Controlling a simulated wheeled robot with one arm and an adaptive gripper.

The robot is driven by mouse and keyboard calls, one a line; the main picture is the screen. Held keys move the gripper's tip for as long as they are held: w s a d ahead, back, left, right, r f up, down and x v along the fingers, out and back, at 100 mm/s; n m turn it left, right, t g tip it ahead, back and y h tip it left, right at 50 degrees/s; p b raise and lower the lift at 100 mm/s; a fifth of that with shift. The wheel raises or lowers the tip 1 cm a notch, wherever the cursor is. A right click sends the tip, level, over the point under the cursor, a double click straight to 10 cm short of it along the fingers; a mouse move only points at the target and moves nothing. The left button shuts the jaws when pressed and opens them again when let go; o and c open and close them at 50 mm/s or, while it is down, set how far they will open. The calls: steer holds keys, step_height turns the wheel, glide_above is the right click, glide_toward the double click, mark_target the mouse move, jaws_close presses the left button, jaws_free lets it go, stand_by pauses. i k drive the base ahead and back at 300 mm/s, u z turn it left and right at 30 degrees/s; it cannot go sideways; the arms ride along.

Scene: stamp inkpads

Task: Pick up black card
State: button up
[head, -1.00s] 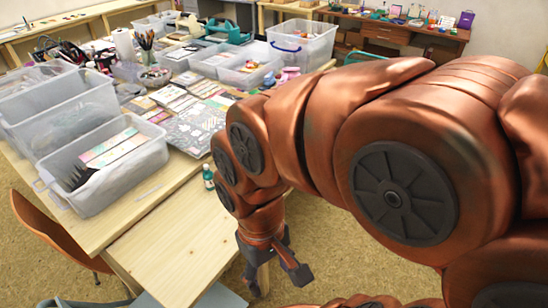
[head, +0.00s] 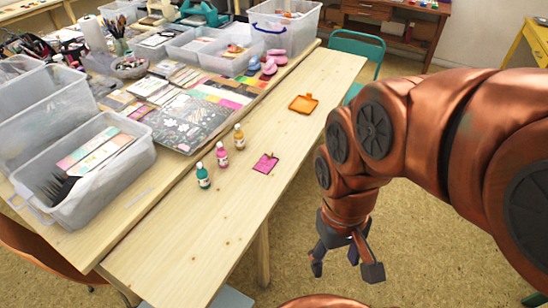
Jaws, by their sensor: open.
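I cannot clearly make out a black card. A small magenta square (head: 265,163) with a thin dark edge lies flat on the bare front strip of the wooden table. An orange open inkpad (head: 303,103) lies farther back on that strip. A dark grey patterned sheet (head: 188,125) lies among papers left of it. My gripper (head: 345,270) is open and empty. It hangs past the table's right edge in the picture, below and right of the magenta square, touching nothing.
Green (head: 203,176), pink (head: 222,155) and yellow (head: 239,137) bottles stand left of the magenta square. A clear bin (head: 120,172) with cards and black items stands at left. The wooden table's front strip (head: 190,245) is mostly clear. A green chair (head: 358,45) stands behind.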

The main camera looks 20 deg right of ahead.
mark_target(266, 163)
steer(key=k, duration=0.5)
steer(key=z, duration=1.15)
steer(key=i, duration=1.6)
steer(key=u, duration=3.3)
